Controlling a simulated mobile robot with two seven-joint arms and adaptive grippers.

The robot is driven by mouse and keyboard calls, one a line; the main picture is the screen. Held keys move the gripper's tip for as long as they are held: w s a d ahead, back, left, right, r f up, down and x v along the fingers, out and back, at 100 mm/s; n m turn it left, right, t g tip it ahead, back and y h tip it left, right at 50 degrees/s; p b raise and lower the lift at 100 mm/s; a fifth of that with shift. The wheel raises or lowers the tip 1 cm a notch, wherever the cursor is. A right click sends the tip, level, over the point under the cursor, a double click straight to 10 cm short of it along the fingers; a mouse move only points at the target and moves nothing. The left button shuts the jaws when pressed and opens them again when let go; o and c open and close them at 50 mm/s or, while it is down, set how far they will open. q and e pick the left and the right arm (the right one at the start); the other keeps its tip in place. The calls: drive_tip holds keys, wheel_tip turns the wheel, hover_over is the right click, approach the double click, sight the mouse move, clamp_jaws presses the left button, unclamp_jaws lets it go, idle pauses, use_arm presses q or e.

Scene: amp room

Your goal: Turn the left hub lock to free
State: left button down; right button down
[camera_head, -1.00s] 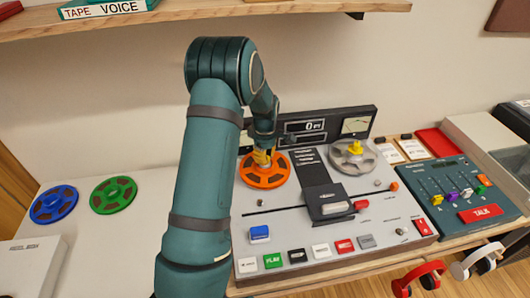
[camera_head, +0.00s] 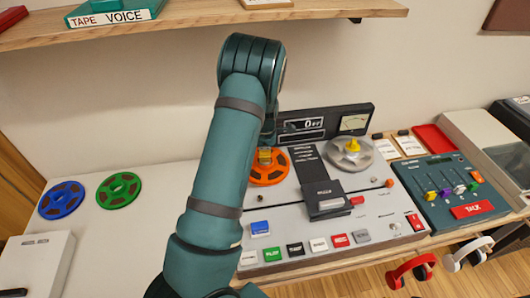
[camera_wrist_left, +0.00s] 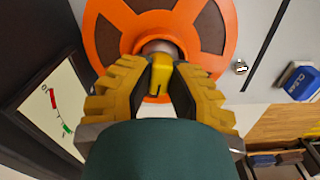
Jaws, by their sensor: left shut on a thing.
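The left hub lock (camera_wrist_left: 160,76) is a small yellow piece on a grey hub at the centre of the orange reel (camera_wrist_left: 120,25). In the head view the orange reel (camera_head: 269,168) lies on the left of the tape deck (camera_head: 285,213). My left gripper (camera_wrist_left: 160,80) has its yellow ribbed fingers shut on the lock, one on each side. In the head view the gripper (camera_head: 266,155) is small and partly hidden by my arm. The right hub lock (camera_head: 352,146) is yellow and sits on the grey reel (camera_head: 350,158). My right gripper is out of view.
A dark block (camera_head: 325,203) stands mid-deck, with coloured buttons along the front. A mixer (camera_head: 450,190) and red tray (camera_head: 435,138) are at the right. Blue (camera_head: 61,200) and green (camera_head: 119,190) reels lie at the left. A shelf (camera_head: 200,25) hangs above.

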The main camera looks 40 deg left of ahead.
use_arm(q)
drive_tip(key=shift+s+f, duration=0.1)
drive_tip(key=c, duration=0.9)
unclamp_jaws()
drive_tip(key=shift+r, duration=0.6)
wheel_tip(320, 180, up, 11)
drive_tip(key=shift+f, duration=0.1)
